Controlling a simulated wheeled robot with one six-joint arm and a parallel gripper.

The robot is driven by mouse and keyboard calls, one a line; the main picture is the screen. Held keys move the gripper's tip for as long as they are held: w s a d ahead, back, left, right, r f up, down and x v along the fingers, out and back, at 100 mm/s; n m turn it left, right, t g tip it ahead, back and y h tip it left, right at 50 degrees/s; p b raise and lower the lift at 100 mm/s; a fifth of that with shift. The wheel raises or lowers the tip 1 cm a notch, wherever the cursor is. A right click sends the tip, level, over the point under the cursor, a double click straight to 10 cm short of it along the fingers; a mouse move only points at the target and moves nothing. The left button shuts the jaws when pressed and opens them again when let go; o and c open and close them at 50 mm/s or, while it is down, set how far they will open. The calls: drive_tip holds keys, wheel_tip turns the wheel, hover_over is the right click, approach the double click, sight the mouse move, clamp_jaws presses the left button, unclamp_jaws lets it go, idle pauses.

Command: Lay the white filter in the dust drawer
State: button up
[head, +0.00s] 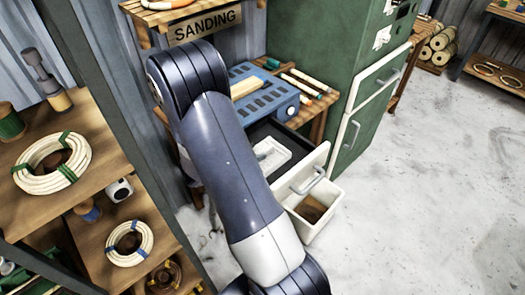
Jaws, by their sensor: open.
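The dust drawer (301,171) stands pulled open under the blue slotted sanding unit (284,104). It has a white front with a handle and a dark inside. A pale, flat, frame-like piece, which looks like the white filter (272,153), is inside the drawer. My arm hides its left side, so I cannot tell whether it lies fully flat. My gripper is not visible; my arm crosses the middle of the view and covers the left part of the drawer.
A white bin (330,196) with brown contents stands on the floor below the drawer front. A green cabinet (347,75) stands to the right. The concrete floor (430,190) at right is clear.

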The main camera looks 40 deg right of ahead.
drive_tip(key=v, duration=0.6)
drive_tip(key=shift+b, duration=0.3)
drive_tip(key=shift+r, duration=0.1)
drive_tip(key=shift+c, duration=0.4)
idle(0.5)
